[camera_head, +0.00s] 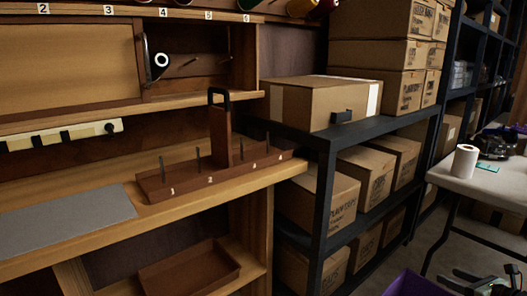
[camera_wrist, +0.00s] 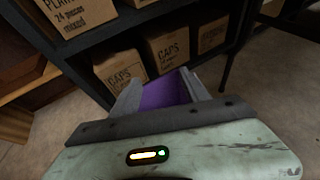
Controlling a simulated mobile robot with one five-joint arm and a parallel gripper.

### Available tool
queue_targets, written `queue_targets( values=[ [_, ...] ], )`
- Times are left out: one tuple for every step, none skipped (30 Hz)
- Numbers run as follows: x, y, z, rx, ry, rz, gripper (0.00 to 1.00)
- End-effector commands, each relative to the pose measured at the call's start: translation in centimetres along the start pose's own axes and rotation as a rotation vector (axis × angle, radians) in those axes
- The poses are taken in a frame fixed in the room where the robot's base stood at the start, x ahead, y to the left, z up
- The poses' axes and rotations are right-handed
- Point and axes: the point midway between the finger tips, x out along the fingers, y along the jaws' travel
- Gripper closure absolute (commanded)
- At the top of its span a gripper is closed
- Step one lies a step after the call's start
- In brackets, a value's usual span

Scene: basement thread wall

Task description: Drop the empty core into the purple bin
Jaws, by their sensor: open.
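The purple bin (camera_head: 412,284) shows only as an edge at the bottom of the head view. In the wrist view the purple bin (camera_wrist: 166,92) shows between my fingers, most of it hidden. My gripper (camera_wrist: 164,76) is open, with nothing seen held between its fingers. In the head view my gripper (camera_head: 485,280) is at the bottom right corner, to the right of the bin. I cannot pick out the empty core for certain in either view, nor see whether it is inside the bin.
A dark shelf (camera_head: 330,142) with cardboard boxes stands in the middle. A pale table (camera_head: 490,185) with a white roll (camera_head: 465,160) is at the right. A wooden bench with a numbered peg rack (camera_head: 215,180) is at the left. Some floor is bare.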

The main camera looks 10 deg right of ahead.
Motion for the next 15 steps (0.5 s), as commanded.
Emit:
queue_targets(
  values=[
    [-1.2,0.1,0.4,0.002,0.0,-0.002,0.46],
    [-1.7,0.0,0.3,0.002,0.0,-0.002,0.46],
    [-2.2,0.0,0.3,0.001,0.0,-0.002,0.46],
    [-2.6,0.0,0.3,0.001,0.0,-0.001,0.46],
    [-2.9,0.0,0.2,0.0,0.0,-0.001,0.46],
    [-3.1,0.0,0.2,0.0,0.0,-0.001,0.46],
    [-3.3,0.0,0.1,0.0,0.0,0.0,0.46],
    [-3.3,0.0,0.1,0.0,-0.001,0.0,0.46],
    [-3.4,0.0,0.1,0.0,-0.001,0.0,0.46],
    [-3.4,0.0,0.0,0.0,0.0,0.0,0.46],
    [-3.4,0.0,0.0,0.0,0.0,0.0,0.46],
    [-3.4,0.0,0.0,0.0,0.0,0.0,0.46],
    [-3.4,0.0,0.0,0.0,0.0,0.0,0.46],
    [-3.3,0.0,0.0,0.0,0.0,0.0,0.46],
    [-3.3,0.0,0.0,0.0,0.0,0.0,0.46]
  ],
)
